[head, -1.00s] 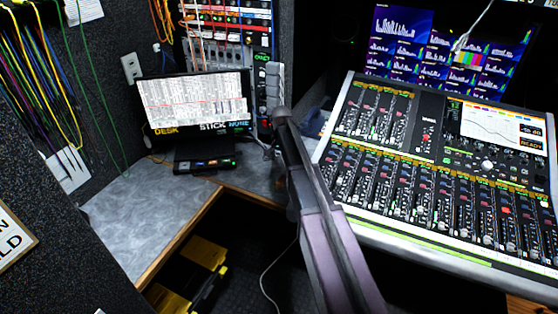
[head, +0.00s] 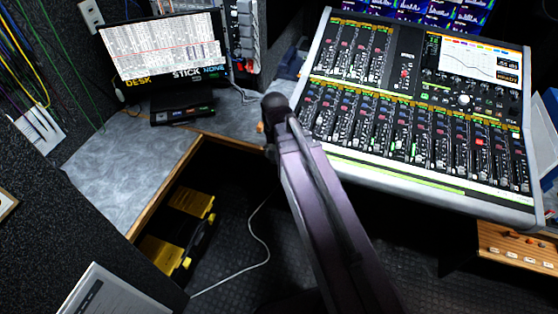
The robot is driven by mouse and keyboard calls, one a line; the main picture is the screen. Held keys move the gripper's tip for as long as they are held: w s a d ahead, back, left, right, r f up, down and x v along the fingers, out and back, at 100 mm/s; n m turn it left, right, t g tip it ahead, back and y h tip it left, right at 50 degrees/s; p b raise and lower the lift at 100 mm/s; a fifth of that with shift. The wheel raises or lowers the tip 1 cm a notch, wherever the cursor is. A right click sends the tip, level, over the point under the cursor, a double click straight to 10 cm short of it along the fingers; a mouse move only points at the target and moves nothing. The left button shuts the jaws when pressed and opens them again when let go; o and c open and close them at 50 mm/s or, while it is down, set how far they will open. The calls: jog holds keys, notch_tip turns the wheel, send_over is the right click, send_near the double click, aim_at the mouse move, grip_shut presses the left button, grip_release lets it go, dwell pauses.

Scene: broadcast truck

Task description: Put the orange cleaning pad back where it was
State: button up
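My arm reaches from the bottom of the head view up toward the corner of the grey desk. Its dark upper end covers the place where my gripper would be, so I see no fingers. A tiny orange-tan patch (head: 260,127) shows at the left edge of the arm, over the desk. It is too small to tell whether it is the orange cleaning pad. No other part of a pad can be made out.
A grey worktop (head: 135,180) with a wooden edge bears a monitor (head: 163,50) and a small black box (head: 182,113). A large mixing console (head: 410,120) fills the right. Yellow-and-black cases (head: 190,203) and a white cable (head: 262,245) are on the floor.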

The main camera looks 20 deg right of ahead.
jog(key=shift+n, duration=0.5)
jog(key=s, duration=0.4)
jog(key=shift+s, duration=0.15)
jog(key=shift+c, duration=0.5)
